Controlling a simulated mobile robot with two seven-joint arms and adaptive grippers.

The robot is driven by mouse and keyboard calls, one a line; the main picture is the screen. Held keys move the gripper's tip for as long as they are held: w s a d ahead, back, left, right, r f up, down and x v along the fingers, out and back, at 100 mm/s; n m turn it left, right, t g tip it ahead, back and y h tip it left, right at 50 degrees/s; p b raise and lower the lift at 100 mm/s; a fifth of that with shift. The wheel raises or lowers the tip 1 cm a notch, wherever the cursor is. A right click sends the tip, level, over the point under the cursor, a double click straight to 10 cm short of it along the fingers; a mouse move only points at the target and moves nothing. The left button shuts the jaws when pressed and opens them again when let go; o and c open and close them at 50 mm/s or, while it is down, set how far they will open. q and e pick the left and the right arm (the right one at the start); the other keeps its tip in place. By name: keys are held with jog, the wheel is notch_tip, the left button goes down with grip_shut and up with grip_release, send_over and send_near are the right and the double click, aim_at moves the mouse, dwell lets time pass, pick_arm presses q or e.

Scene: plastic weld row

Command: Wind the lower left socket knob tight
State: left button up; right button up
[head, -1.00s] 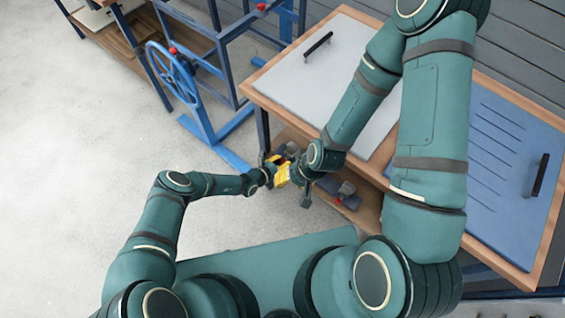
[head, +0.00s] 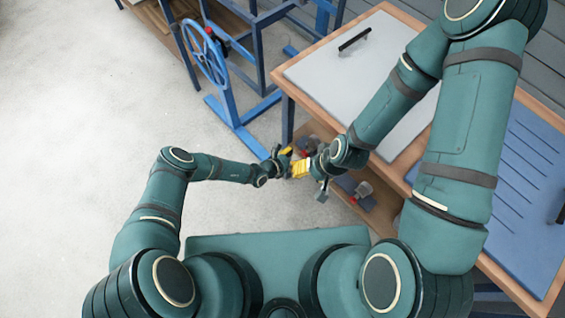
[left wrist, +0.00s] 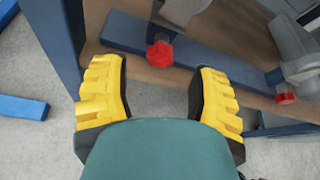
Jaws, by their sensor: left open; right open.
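A red knob (left wrist: 160,54) with a lobed rim sits on a blue bar over the wooden shelf in the left wrist view. A second red knob (left wrist: 287,98) sits further right. I cannot tell which socket each belongs to. My left gripper (left wrist: 157,70) is open, with its yellow fingers either side of the first knob's line and nothing between them. In the head view my left gripper (head: 284,154) is close to my right gripper (head: 302,168), beside the table's lower shelf. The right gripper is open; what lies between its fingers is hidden.
The wooden table (head: 300,75) carries a grey panel (head: 350,80) and a blue panel (head: 530,190), with dark handles. My right arm crosses above it. A blue frame with a handwheel (head: 205,55) stands behind at left. The floor (head: 90,120) at left is clear.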

pick_arm(q)
jog(key=v, duration=0.8)
jog(key=shift+s+a, duration=0.2)
jog(key=shift+a, duration=0.05)
jog(key=shift+r, duration=0.1)
